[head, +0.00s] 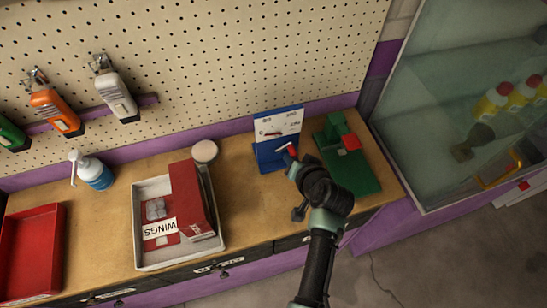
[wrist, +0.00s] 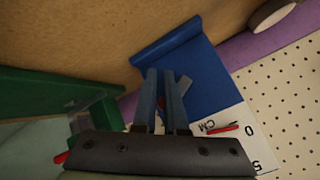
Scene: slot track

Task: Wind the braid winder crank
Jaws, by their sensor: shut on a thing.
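The braid winder (head: 268,156) has a blue base and an upright white panel (head: 278,123) with a printed scale, standing near the back of the bench. In the wrist view its blue body (wrist: 190,65) lies just beyond my fingers, with the "CM" scale panel (wrist: 240,140) to the right. My gripper (head: 291,158) is at the winder's right front side. Its fingers (wrist: 162,78) are shut on the crank's red handle (wrist: 162,103), mostly hidden between them. A grey crank arm (wrist: 185,86) shows beside the right finger.
A green fixture (head: 350,170) with a red block stands close right of the winder. A glass cabinet (head: 440,100) is at right.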

